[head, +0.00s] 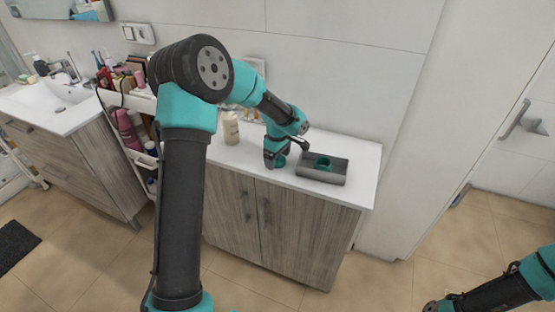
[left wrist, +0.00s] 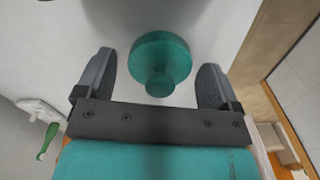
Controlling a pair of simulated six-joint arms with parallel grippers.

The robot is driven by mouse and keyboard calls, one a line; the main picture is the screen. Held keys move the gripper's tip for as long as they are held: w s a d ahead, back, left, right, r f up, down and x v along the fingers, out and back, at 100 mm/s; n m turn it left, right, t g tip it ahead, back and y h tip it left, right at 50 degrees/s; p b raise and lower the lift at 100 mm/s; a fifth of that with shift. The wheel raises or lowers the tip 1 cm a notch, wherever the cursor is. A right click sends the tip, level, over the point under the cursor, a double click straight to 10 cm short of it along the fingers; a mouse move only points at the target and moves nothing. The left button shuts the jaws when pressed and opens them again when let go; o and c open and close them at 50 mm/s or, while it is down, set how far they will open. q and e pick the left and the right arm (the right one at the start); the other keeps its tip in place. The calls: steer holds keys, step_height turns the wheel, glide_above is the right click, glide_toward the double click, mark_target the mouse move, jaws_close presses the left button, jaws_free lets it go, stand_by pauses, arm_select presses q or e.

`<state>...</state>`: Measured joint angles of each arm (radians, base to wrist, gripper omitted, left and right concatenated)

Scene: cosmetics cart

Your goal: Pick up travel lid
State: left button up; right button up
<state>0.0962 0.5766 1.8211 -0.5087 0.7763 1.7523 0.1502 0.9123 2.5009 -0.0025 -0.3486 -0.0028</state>
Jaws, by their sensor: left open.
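The travel lid (left wrist: 161,62) is a round teal disc with a small knob, on a pale surface in the left wrist view. My left gripper (left wrist: 155,85) is open, with one finger on each side of the lid and a gap to both. The knob points toward the gripper's palm. In the head view my left gripper (head: 277,160) is low over the white cabinet top, left of the grey tray; the lid there is hard to separate from the teal gripper.
The grey tray (head: 323,178) holds a teal round item (head: 323,163). A cream bottle (head: 231,128) stands left of the gripper on the cabinet top (head: 358,172). A cart (head: 140,157) of cosmetics is farther left. The counter right of the tray is clear.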

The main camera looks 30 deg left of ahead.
arm_select(q)
steer(key=c, duration=0.8)
steer(key=shift+r, duration=0.15)
steer(key=shift+c, duration=0.2)
steer(key=shift+r, duration=1.45)
steer(key=shift+s+d+r, duration=0.15)
steer(key=shift+s+r, duration=0.1)
steer(key=s+d+r, duration=0.1)
steer(key=s+d, duration=0.7)
steer(key=s, duration=0.5)
steer(key=shift+r, duration=0.2)
